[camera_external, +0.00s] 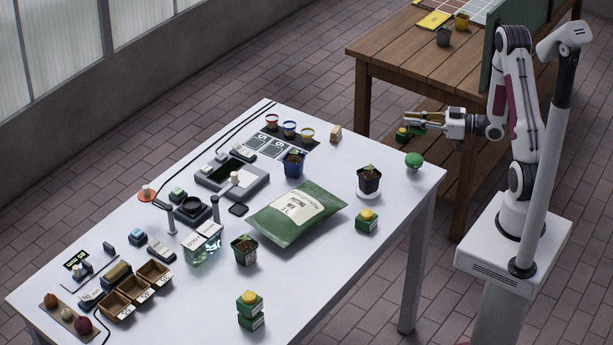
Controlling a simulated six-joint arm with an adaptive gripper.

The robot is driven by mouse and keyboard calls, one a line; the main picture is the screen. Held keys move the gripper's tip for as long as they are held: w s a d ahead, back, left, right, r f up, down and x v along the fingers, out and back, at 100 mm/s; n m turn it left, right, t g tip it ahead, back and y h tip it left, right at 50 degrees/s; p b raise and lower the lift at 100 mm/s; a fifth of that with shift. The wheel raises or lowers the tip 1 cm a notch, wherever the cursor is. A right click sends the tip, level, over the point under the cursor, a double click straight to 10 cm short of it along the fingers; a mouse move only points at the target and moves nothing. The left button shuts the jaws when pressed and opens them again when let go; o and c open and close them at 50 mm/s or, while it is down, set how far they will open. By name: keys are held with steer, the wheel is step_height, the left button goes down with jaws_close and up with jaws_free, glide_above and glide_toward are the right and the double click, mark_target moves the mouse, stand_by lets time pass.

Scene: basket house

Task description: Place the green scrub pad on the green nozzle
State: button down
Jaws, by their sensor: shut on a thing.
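My gripper (408,124) is at the upper right, pointing left, above the far right end of the white table. It is shut on a small green and yellow thing (402,134), which seems to be the green scrub pad; the fingers hide part of it. A green round-topped piece (414,159) stands on the table below my gripper, near the right corner. It may be the green nozzle, but it is too small to be sure. The held thing is apart from it in the picture.
A large green bag (297,214) lies mid-table. A stack of green blocks (250,311) is at the front. A wooden bench (425,65) stands behind.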

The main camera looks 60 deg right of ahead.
steer(key=shift+w+r+m+g+h, duration=0.1)
steer(key=shift+w+m+g+h, duration=0.25)
steer(key=shift+g, duration=0.35)
steer(key=shift+d, duration=0.1)
glide_above(408, 156)
steer(key=shift+d+f, duration=0.1)
steer(key=shift+f, duration=2.9)
steer(key=shift+f, duration=0.15)
steer(key=shift+f, duration=1.9)
steer(key=shift+f, duration=0.15)
steer(key=c, duration=2)
jaws_free()
steer(key=shift+c, duration=0.2)
